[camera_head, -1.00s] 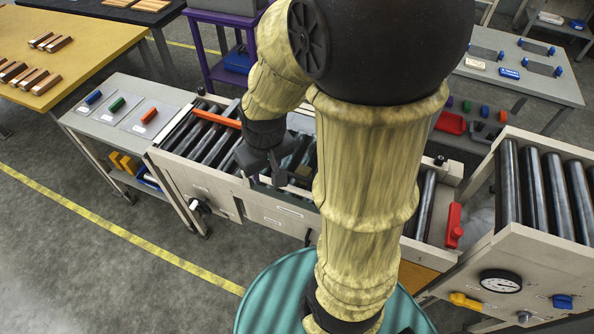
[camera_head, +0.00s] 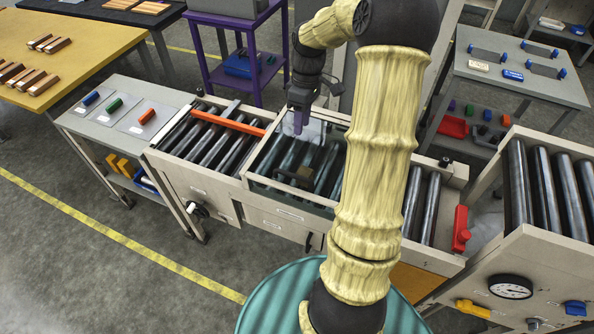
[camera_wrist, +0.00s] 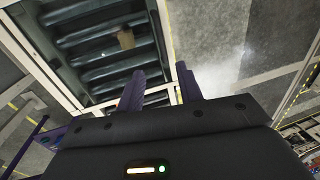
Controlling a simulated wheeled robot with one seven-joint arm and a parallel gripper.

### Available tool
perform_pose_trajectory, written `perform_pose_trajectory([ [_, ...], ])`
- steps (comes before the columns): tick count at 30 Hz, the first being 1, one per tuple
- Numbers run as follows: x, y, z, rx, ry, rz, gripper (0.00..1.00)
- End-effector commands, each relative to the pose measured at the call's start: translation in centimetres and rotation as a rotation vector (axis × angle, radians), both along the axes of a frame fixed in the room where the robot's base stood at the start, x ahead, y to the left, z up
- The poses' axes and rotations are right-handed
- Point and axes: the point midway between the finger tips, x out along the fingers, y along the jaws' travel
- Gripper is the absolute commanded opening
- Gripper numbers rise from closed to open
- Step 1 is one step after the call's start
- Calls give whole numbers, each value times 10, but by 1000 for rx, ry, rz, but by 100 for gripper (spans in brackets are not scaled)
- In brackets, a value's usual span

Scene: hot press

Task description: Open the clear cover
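The clear cover (camera_head: 268,158) is a see-through panel in a pale frame over the middle section of the roller bench. It looks lowered and flat, with dark rollers visible through it. A dark handle-like block (camera_head: 296,177) shows near its front edge; a brownish block (camera_wrist: 126,38), probably the same one, shows in the wrist view. My gripper (camera_head: 299,122) is above the cover's back part, its purple fingers pointing down. In the wrist view its fingers (camera_wrist: 158,86) are apart with nothing between them, beside the frame's edge. Whether they touch the cover I cannot tell.
An orange bar (camera_head: 228,123) crosses the rollers left of the cover. A red handle (camera_head: 461,230) stands at the right end. A purple cart (camera_head: 205,60) is behind, and a side table (camera_head: 122,108) with coloured blocks is at left.

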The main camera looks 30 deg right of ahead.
Motion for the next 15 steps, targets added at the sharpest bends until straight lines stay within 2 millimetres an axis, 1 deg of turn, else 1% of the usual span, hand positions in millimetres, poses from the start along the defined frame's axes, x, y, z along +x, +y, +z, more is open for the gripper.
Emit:
perform_pose_trajectory([
  [5, -1, 1, -5, -1, 2, -1, 36],
  [8, -2, 2, -14, -1, 2, -2, 36],
  [11, -5, 5, -28, 2, 4, -1, 36],
  [15, -7, 9, -52, 2, 4, -2, 36],
])
